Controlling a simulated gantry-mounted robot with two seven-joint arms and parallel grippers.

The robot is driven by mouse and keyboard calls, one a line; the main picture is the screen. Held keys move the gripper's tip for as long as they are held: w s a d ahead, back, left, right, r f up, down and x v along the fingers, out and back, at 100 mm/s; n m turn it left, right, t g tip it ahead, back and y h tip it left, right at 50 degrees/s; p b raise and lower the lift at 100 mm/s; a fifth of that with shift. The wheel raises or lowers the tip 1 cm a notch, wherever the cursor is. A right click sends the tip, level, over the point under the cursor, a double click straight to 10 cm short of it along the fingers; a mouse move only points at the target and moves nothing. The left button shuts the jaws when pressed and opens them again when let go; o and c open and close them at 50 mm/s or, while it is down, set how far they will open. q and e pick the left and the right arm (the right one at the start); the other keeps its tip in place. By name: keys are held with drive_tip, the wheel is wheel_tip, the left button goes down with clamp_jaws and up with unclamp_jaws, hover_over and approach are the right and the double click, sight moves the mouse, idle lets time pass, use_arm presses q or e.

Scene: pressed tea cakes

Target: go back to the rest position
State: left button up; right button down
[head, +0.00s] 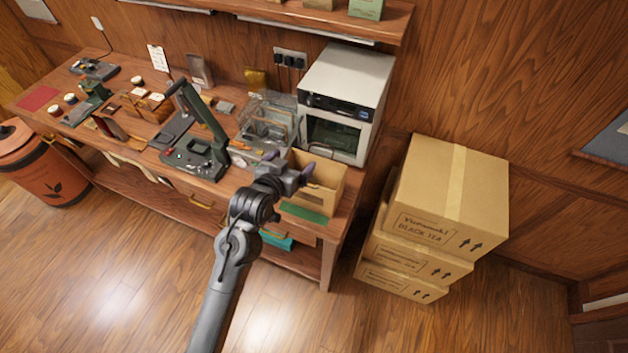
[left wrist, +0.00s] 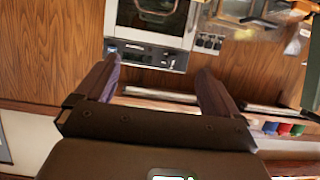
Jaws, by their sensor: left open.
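My left gripper (head: 289,165) is over the right end of the wooden workbench (head: 310,262), in front of the white oven-like machine (head: 345,85) and by an open cardboard box (head: 327,178). Its two dark fingers are apart. In the left wrist view the fingers of the left gripper (left wrist: 158,78) are spread with nothing held between them, and the machine (left wrist: 150,30) shows beyond them. I cannot tell how high the gripper is above the box. My right gripper is in neither view.
Stacked cartons (head: 450,190) stand on the floor right of the bench. A press with a long green lever (head: 200,150) and a clear rack (head: 268,120) stand left of the gripper. An orange bin (head: 40,170) is at the far left. The floor in front is clear.

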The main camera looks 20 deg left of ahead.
use_arm(q)
drive_tip(key=s+f+m+g, duration=0.1)
drive_tip(key=s+f+g, duration=0.2)
drive_tip(key=s+f, duration=0.55)
drive_tip(key=s+f+g, duration=0.2)
drive_tip(key=s+f, duration=0.4)
drive_tip(key=s, duration=0.6)
drive_tip(key=s+r+g, duration=0.3)
drive_tip(key=s+g, duration=0.2)
drive_tip(key=s, duration=0.7)
wheel_tip(320, 180, up, 12)
drive_tip(key=p, duration=1.3)
drive_tip(key=shift+a+r+y, duration=0.25)
drive_tip(key=shift+a+y, duration=0.1)
drive_tip(key=shift+y, duration=0.05)
